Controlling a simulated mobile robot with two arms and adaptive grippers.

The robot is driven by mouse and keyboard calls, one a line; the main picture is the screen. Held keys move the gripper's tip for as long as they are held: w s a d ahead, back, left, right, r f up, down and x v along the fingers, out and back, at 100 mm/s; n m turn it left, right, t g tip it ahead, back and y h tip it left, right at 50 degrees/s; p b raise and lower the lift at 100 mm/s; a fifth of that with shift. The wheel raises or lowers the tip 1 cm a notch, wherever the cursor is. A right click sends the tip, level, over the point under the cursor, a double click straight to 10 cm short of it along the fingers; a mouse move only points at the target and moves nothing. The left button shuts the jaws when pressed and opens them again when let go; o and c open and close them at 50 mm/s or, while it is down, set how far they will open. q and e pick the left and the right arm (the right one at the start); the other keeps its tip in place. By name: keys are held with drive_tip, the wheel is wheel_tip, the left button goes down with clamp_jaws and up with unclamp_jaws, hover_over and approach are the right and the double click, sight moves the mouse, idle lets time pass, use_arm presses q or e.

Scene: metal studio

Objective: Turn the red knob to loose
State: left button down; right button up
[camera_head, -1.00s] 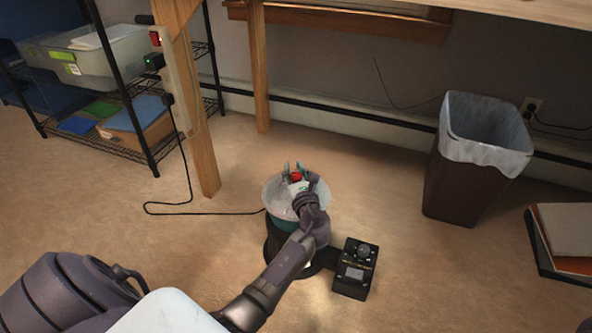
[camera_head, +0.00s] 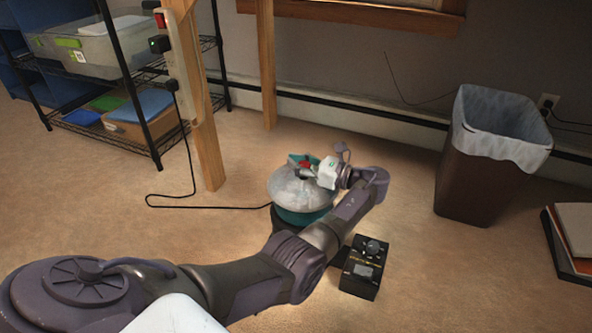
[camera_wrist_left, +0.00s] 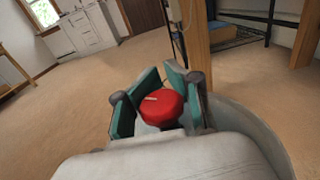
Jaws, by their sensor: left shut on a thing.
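The red knob (camera_head: 306,163) is on top of a round vessel with a pale, translucent lid (camera_head: 288,190) and a teal lower body (camera_head: 303,217). My left gripper (camera_head: 304,167) comes to the knob from the right and is shut on it. In the left wrist view the red knob (camera_wrist_left: 158,108), with a small pale mark on top, sits between the teal finger pads of my left gripper (camera_wrist_left: 150,98). The knob's lower part is hidden. My right gripper is in neither view.
A black control box (camera_head: 363,268) with a dial stands right of the vessel. A wooden post (camera_head: 208,150) and wire shelf (camera_head: 90,135) are at left. A lined bin (camera_head: 475,185) stands at right.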

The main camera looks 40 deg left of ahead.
sight(296, 176)
use_arm(q)
drive_tip(key=n+g+b, duration=0.1)
drive_tip(key=g+b, duration=0.1)
drive_tip(key=shift+s+d+f+n+g+h+b, duration=0.15)
drive_tip(key=shift+f+n+g+h+b, duration=0.15)
drive_tip(key=shift+n+g, duration=0.1)
drive_tip(key=shift+s+r+n+g+h+b, duration=0.1)
drive_tip(key=shift+r+n+g+h+b, duration=0.15)
drive_tip(key=shift+g+b, duration=0.35)
drive_tip(key=c, duration=1.1)
unclamp_jaws()
drive_tip(key=shift+d, duration=0.15)
drive_tip(key=shift+r, duration=0.1)
drive_tip(key=shift+r, duration=0.35)
wheel_tip(296, 176, up, 9)
